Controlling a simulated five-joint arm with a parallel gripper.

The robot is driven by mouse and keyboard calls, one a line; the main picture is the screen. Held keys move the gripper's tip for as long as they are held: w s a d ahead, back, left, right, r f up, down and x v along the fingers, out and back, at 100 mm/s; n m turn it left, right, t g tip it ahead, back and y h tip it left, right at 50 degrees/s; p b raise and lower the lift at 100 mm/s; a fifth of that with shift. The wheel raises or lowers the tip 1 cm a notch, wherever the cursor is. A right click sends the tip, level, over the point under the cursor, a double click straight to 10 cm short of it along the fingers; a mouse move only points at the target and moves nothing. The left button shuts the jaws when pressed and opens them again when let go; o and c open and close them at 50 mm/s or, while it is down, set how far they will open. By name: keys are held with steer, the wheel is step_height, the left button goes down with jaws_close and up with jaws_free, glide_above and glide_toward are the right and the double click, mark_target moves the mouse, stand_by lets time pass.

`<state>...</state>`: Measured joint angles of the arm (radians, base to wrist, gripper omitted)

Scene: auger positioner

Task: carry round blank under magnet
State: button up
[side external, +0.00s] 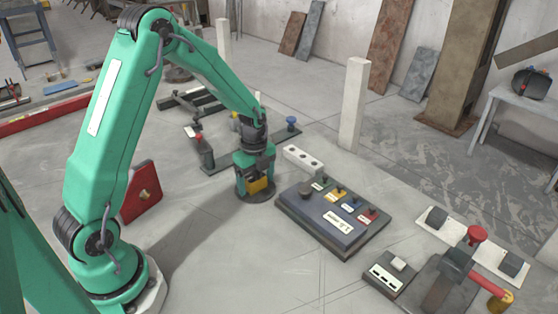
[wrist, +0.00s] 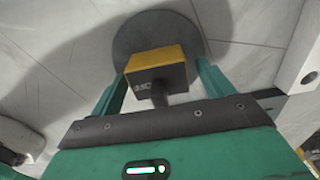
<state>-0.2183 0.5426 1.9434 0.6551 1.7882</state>
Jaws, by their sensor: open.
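The round blank (side external: 258,198) is a dark flat disc at the foot of my gripper, and it seems to lie on the floor. It also shows in the wrist view (wrist: 140,30). A yellow block with a dark front face and a short dark stem, likely the magnet (wrist: 155,63), is over the disc. In the side view the magnet (side external: 258,186) shows as a yellow patch between my fingers. My gripper (wrist: 163,85) is open, pointing down, with one green finger on each side of the magnet. Whether the magnet touches the disc is unclear.
A dark control panel (side external: 333,232) with colored knobs stands right of my gripper, with a white block (side external: 303,159) with holes behind it. A pale post (side external: 353,105) stands farther back. A red plate (side external: 141,192) is at left.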

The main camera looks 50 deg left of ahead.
steer(key=c, duration=1.6)
steer(key=shift+r, duration=0.1)
steer(key=shift+r, duration=0.45)
steer(key=shift+r, duration=0.3)
steer(key=shift+r, duration=0.35)
steer(key=shift+r, duration=0.35)
steer(key=shift+r, duration=1)
